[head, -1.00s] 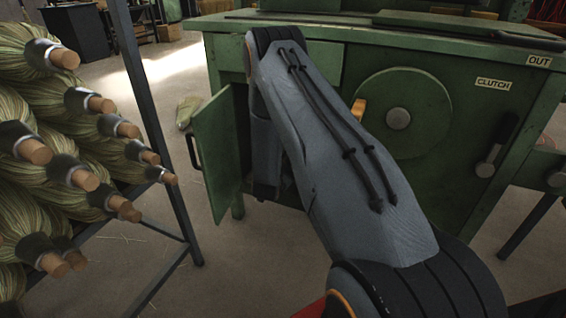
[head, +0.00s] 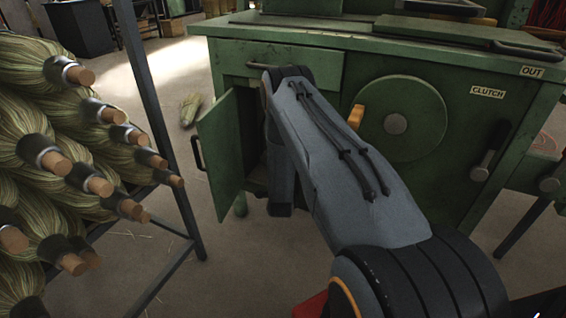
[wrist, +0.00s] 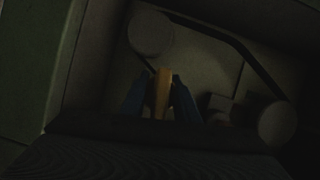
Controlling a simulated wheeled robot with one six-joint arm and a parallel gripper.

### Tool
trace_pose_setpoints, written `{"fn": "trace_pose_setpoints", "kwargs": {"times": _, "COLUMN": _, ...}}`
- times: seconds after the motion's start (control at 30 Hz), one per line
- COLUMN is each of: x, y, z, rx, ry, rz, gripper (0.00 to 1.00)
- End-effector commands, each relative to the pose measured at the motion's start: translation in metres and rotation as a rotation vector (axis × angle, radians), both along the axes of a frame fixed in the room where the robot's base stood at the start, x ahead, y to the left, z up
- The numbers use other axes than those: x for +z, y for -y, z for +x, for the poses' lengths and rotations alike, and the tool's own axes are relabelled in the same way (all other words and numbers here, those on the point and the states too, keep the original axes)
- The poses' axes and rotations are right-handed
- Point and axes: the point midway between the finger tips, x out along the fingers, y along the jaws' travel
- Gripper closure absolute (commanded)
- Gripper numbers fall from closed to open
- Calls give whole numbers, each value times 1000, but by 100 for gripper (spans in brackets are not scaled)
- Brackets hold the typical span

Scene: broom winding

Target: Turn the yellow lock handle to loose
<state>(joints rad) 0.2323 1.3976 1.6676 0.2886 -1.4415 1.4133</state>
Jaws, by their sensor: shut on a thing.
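The yellow lock handle (wrist: 162,92) shows in the dark wrist view as an upright yellow bar near the middle. My gripper (wrist: 161,80) has its two blue fingers on either side of the bar and is shut on it. The handle sits inside a dim compartment. In the head view my forearm reaches to the open green cabinet (head: 222,150), and my gripper and the held handle are hidden there. I cannot read any loose or tight mark.
In the wrist view, round pulleys (wrist: 151,34) and a dark belt (wrist: 243,50) lie close behind the fingers. A rack of brooms (head: 60,160) stands left.

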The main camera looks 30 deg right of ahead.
Motion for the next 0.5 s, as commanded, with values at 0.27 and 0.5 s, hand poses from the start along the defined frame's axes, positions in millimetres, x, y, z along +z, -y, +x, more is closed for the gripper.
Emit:
{"fn": "trace_pose_setpoints", "kwargs": {"times": 0.27, "x": 1, "y": 0, "z": 0, "rx": 1, "ry": 96, "rz": 74, "gripper": 94}}
{"fn": "trace_pose_setpoints", "kwargs": {"times": 0.5, "x": 1, "y": 0, "z": 0, "rx": 0, "ry": 125, "rz": 98, "gripper": 94}}
